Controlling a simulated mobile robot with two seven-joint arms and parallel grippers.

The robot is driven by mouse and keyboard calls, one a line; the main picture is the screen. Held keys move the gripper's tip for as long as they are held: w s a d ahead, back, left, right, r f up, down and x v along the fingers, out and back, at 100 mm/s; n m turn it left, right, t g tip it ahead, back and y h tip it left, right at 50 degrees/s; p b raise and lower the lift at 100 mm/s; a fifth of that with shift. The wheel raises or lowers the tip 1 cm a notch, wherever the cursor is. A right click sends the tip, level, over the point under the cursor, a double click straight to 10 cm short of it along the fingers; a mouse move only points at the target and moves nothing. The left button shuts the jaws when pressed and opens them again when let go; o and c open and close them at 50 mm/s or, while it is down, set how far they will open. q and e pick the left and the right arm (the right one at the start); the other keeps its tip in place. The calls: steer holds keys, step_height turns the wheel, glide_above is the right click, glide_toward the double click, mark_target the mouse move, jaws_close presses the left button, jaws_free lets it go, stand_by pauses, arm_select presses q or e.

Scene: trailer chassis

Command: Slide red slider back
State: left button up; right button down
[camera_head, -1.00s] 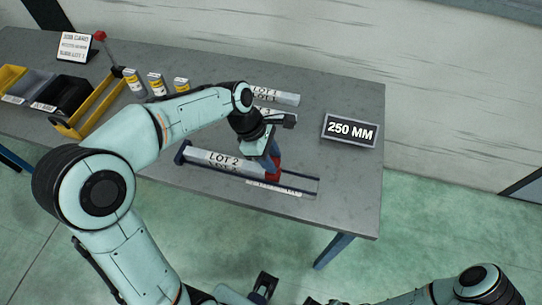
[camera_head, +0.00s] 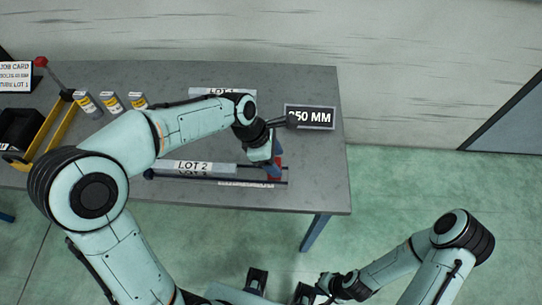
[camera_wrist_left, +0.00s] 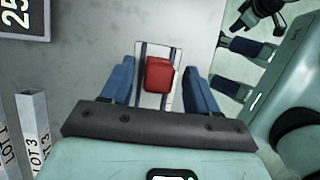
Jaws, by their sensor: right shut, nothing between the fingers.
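The red slider (camera_head: 277,161) sits near the right end of the rail track (camera_head: 262,181), with a gap between it and the grey LOT 2 bar (camera_head: 205,167). In the left wrist view the red slider (camera_wrist_left: 158,75) lies between the two blue fingers of my left gripper (camera_wrist_left: 157,78), with a visible gap on each side. The gripper is open and points down over it. In the head view my left gripper (camera_head: 268,157) partly hides the slider. My right gripper (camera_head: 325,289) is low in front of the table, shut and empty.
A 250 MM sign (camera_head: 310,117) stands at the table's right. A LOT 1 bar (camera_head: 224,92) lies behind my left arm. Several small labelled boxes (camera_head: 112,102), a yellow-framed rack and a black bin (camera_head: 18,130) are at left. The table's right front is clear.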

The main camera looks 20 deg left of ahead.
arm_select(q)
steer(key=p+v, duration=0.1)
steer(key=v, duration=1.2)
steer(key=shift+r+p, duration=0.2)
steer(key=shift+p, duration=0.15)
arm_select(e)
steer(key=shift+w+r, duration=0.3)
steer(key=shift+r, duration=0.25)
steer(key=shift+w+r, duration=0.3)
steer(key=shift+r, duration=0.2)
